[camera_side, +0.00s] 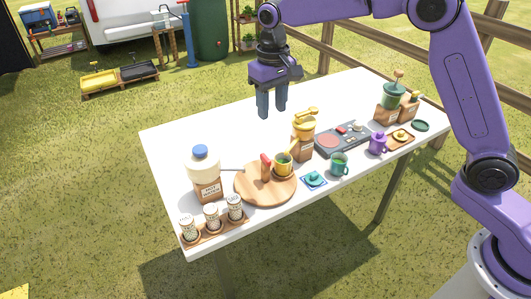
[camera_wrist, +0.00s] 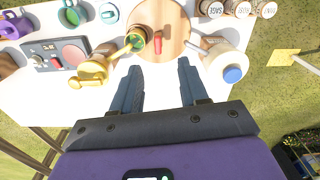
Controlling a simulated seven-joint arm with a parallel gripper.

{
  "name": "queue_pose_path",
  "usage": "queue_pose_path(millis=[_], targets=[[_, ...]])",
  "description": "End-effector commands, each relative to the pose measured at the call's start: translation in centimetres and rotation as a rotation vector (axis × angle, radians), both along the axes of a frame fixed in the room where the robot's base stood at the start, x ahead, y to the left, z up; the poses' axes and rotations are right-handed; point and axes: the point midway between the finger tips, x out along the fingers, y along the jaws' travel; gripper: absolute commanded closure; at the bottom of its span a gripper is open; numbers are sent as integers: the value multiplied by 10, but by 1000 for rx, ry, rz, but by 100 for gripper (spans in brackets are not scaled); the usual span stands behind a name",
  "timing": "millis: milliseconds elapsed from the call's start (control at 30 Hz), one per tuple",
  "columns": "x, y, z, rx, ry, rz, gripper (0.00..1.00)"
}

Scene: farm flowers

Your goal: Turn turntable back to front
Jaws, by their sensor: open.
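The turntable is a round wooden board (camera_side: 258,195) near the front edge of the white table. It also shows at the top of the wrist view (camera_wrist: 178,20). A red upright piece (camera_side: 266,167) stands on it, also seen in the wrist view (camera_wrist: 158,44). A yellow cup (camera_side: 284,162) sits on its right part, and in the wrist view the cup (camera_wrist: 135,40) has a green inside. My gripper (camera_side: 271,113) is open and empty, pointing down above the table, behind and apart from the turntable. In the wrist view my gripper's fingers (camera_wrist: 158,72) are spread, with nothing between them.
A blue-capped bottle (camera_side: 203,173) stands left of the turntable. A rack with several small jars (camera_side: 213,217) is at the front left corner. A yellow-topped grinder (camera_side: 303,140) and a grey control panel (camera_side: 342,138) stand to the right. The back left of the table is clear.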

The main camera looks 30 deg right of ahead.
Motion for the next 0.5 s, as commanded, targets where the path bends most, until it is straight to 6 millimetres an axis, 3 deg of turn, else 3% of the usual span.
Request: queue_pose_path(millis=[100, 200, 500], targets=[[24, -2, -7, -1, 3, -72, 56], [35, -4, -10, -1, 2, -110, 56], [41, -7, -28, -2, 5, -133, 56]])
